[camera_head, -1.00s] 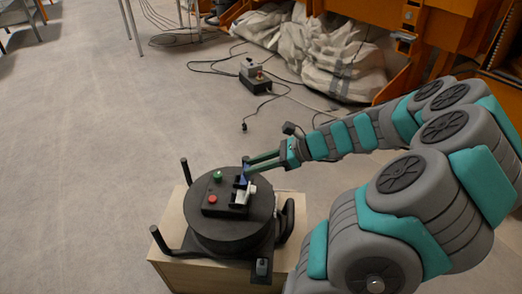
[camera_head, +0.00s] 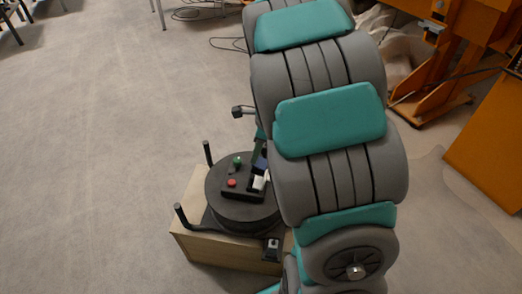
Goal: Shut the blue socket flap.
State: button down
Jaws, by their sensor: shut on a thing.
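The blue socket flap (camera_head: 261,162) shows as a small dark blue patch on the round black unit (camera_head: 236,214), beside a white socket part (camera_head: 259,183). It stands up from the panel, and its right side is hidden behind my arm. My gripper (camera_head: 257,152) is at the flap from the back. Only a teal sliver of its fingers shows, shut on the blue flap. The rest of the gripper is hidden by my arm links.
A green button (camera_head: 237,161) and a red button (camera_head: 231,183) sit left of the flap. Black posts (camera_head: 181,216) rise at the left of the wooden box (camera_head: 203,246). Orange frames (camera_head: 440,80) stand at the back right.

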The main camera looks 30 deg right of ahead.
jog(key=g+h, duration=0.1)
jog(key=w+a+f+g+h, duration=0.1)
jog(key=shift+a+h, duration=0.15)
jog(key=shift+h, duration=0.25)
jog(key=shift+w+a+f+g+h, duration=0.15)
jog(key=shift+a+f+g+h, duration=0.1)
jog(key=shift+f+g+h, duration=0.25)
jog(key=c, duration=0.6)
grip_release()
jog(key=shift+c, duration=0.2)
jog(key=shift+r, duration=0.1)
notch_tip(320, 180, up, 8)
jog(key=a, duration=0.1)
jog(key=shift+w+a+f+b, duration=0.2)
jog(key=shift+w+b, duration=0.2)
jog(key=shift+w, duration=0.05)
